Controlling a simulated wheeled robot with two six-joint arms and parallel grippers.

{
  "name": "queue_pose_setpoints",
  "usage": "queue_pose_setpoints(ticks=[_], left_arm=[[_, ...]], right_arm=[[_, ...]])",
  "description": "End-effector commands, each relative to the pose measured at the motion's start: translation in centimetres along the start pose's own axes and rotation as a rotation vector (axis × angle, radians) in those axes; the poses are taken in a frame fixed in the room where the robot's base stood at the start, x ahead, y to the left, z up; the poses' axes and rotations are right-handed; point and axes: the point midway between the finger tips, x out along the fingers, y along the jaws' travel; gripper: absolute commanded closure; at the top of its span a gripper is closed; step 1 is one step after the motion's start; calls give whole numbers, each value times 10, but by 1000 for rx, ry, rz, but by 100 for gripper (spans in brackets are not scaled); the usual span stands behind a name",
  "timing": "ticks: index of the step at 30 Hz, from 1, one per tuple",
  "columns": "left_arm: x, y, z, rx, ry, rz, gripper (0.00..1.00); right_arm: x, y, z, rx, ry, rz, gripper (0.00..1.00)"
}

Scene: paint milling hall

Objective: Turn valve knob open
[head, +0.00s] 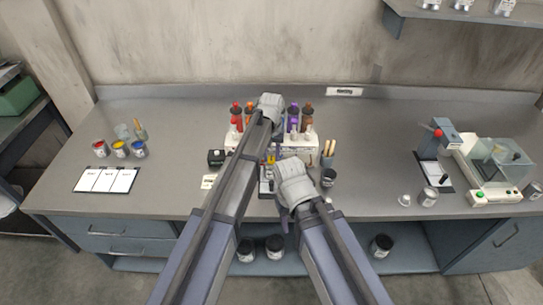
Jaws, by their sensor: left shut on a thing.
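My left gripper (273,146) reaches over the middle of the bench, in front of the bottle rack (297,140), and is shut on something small. Its arm and wrist hide most of what it holds; I take it to be the valve knob, but cannot make out its shape or angle. A small yellow part (270,158) shows just below the fingers. The rack carries red, orange, purple and brown bottles; its middle is hidden behind my wrist. My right gripper (284,214) hangs near the bench's front edge, its fingers mostly hidden below its wrist; I cannot tell whether it is open.
Open paint cans (119,148) and a white chart (106,180) lie at left. Bench between is mostly clear.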

Motion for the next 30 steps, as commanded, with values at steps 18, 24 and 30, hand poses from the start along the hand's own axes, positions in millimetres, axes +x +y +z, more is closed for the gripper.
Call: queue_pose_setpoints(ticks=[18, 24, 30], left_arm=[[0, 0, 0, -69, 0, 0, 100], [0, 0, 0, -68, 0, 0, 55], [0, 0, 0, -67, 0, 0, 34]], right_arm=[[0, 0, 0, 0, 0, 0, 50], [0, 0, 0, 0, 0, 0, 50], [0, 0, 0, 0, 0, 0, 50]])
